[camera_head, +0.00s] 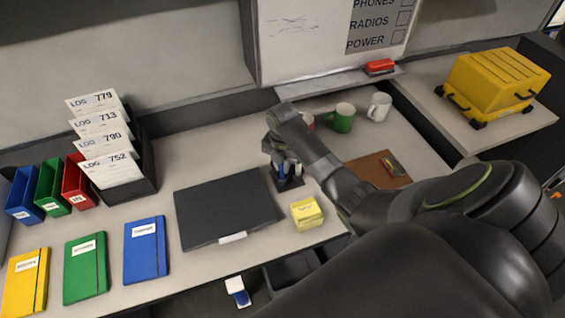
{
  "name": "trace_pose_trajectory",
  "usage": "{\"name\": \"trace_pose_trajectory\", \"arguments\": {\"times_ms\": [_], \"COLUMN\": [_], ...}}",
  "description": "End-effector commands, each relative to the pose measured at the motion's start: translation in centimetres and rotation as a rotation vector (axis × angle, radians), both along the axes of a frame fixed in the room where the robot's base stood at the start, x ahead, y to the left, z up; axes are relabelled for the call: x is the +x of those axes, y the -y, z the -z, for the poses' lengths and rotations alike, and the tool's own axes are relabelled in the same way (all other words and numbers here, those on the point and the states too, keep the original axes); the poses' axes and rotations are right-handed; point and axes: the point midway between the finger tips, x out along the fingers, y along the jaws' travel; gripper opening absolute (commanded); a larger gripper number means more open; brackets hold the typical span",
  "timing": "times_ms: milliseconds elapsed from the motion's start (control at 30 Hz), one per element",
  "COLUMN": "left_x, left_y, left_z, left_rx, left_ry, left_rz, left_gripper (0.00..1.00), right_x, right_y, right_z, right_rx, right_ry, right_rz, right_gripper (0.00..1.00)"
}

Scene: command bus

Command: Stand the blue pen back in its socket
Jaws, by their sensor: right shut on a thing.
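My right gripper (281,150) reaches over the desk from the right side of the view and sits just above a small dark pen holder (290,184). It is shut on a thin blue pen (281,167), which hangs roughly upright at the holder. Another pale pen shows beside it in the holder. Whether the blue pen's lower end is inside a socket is too small to tell. My left gripper is not in view.
A dark closed laptop or pad (228,208) lies left of the holder, and a yellow note block (306,212) stands in front. A green mug (341,118), a white mug (379,106) and a brown clipboard (372,171) are to the right. Notebooks and bins fill the left.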

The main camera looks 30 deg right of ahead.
Motion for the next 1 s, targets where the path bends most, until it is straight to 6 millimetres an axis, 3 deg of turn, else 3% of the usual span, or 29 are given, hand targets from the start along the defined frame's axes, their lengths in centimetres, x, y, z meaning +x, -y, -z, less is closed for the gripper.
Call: {"name": "trace_pose_trajectory", "arguments": {"times_ms": [400,433,600,1000], "left_x": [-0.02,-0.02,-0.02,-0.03], "left_y": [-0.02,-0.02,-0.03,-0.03], "left_z": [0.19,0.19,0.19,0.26], "left_rx": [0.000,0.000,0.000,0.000], "left_ry": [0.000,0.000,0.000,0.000], "left_rz": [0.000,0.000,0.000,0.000], "left_gripper": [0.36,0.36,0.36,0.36], "right_x": [-0.02,-0.02,-0.02,0.07], "right_y": [-0.02,-0.02,-0.02,0.02], "right_z": [0.57,0.57,0.56,-0.11], "right_rx": [0.000,0.000,0.000,-0.001], "right_ry": [0.000,0.000,0.000,0.003], "right_rz": [0.000,0.000,-0.001,-0.001], "right_gripper": [0.00,0.14,0.36,0.38]}}
